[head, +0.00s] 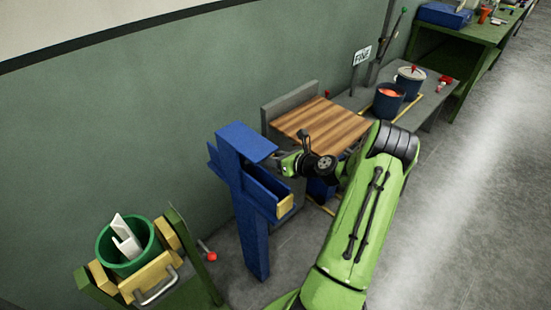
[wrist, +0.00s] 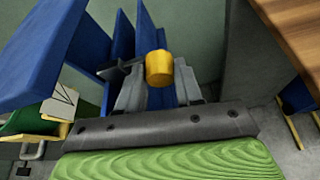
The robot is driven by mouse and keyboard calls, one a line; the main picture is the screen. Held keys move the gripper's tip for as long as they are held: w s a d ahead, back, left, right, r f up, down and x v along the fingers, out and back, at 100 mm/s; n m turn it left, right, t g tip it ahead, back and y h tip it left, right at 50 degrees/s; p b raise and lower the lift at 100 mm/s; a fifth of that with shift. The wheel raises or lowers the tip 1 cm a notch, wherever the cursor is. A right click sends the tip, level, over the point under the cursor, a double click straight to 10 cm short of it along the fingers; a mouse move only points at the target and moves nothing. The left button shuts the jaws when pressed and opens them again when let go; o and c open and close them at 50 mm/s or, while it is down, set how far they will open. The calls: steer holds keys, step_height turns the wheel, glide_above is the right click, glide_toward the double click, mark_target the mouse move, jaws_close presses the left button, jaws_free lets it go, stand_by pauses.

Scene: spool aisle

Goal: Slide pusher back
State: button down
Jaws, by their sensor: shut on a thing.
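A blue stand (head: 254,215) holds a blue open-topped channel (head: 262,188) with a tan block (head: 285,207) at its near end. My gripper (head: 288,164) is at the right side of this channel, just below the blue top plate. In the wrist view, a yellow round knob (wrist: 159,68), apparently the pusher's handle, sits between the grey fingers of my gripper (wrist: 160,84), which is shut on it. Blue walls of the stand (wrist: 122,45) rise behind and left of the knob. The knob and the rest of the pusher are hidden in the head view.
A wooden-topped table (head: 325,124) stands close behind my gripper. A green bucket (head: 106,245) with a white piece in it sits on a green stand at lower left. Blue pots (head: 388,102) stand farther right. The floor at right is clear.

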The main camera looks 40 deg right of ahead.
steer(key=w+p, duration=0.1)
steer(key=w, duration=0.3)
steer(key=shift+p, duration=0.3)
steer(key=shift+s, duration=0.1)
steer(key=c, duration=0.7)
jaws_free()
steer(key=shift+c, duration=0.2)
steer(key=p+v, duration=0.2)
steer(key=v, duration=1.3)
steer(key=shift+s+r, duration=0.25)
steer(key=shift+s, duration=0.05)
steer(key=shift+f, duration=0.1)
